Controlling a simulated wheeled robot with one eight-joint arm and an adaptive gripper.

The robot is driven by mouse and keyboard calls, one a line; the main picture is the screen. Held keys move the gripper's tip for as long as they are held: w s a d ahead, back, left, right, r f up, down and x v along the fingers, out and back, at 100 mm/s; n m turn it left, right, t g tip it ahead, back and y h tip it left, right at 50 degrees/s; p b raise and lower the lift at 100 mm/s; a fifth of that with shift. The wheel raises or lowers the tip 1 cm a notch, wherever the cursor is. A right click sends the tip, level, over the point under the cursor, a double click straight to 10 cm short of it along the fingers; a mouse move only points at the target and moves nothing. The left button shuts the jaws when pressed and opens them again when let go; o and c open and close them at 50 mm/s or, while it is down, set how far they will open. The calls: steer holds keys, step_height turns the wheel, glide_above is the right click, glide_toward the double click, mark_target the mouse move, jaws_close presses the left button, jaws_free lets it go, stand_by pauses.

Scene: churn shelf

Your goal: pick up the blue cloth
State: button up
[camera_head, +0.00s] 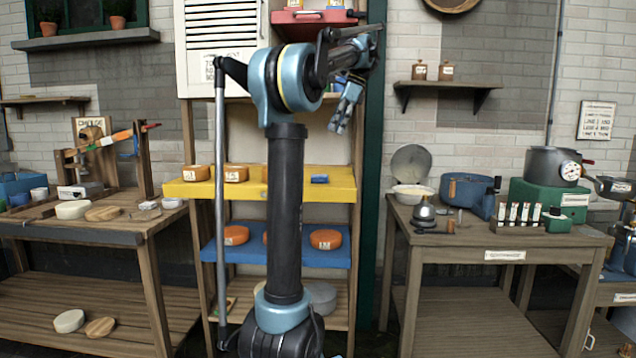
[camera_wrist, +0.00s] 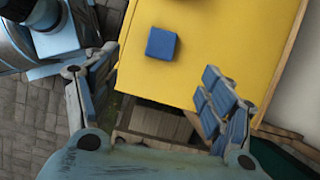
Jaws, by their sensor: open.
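The blue cloth (camera_head: 319,178) is a small folded block lying on the yellow shelf board (camera_head: 343,190), near its right end. In the wrist view the blue cloth (camera_wrist: 161,43) lies flat on the yellow board (camera_wrist: 215,50), close to the board's left edge. My gripper (camera_head: 346,100) is above the yellow shelf in the head view, apart from the cloth. In the wrist view my gripper (camera_wrist: 150,98) has its two fingers spread wide with nothing between them, and the cloth shows beyond the fingertips. My arm hides the middle of the shelf in the head view.
A blue shelf (camera_head: 345,255) with more cheeses is below, and a red tray (camera_head: 290,17) is above. A wooden post (camera_head: 358,140) stands at the shelf's right side. Tables flank the shelf.

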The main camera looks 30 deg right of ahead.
glide_above(318, 175)
steer(key=s+d, duration=0.2)
steer(key=f, duration=1)
steer(key=shift+w+f, duration=0.2)
steer(key=shift+f, duration=0.15)
steer(key=shift+d+x, duration=0.1)
steer(key=shift+x, duration=1.25)
steer(key=shift+d+x, duration=0.15)
steer(key=shift+x, duration=1.25)
steer(key=shift+w, duration=0.2)
steer(key=shift+c, duration=0.6)
steer(key=c, duration=0.8)
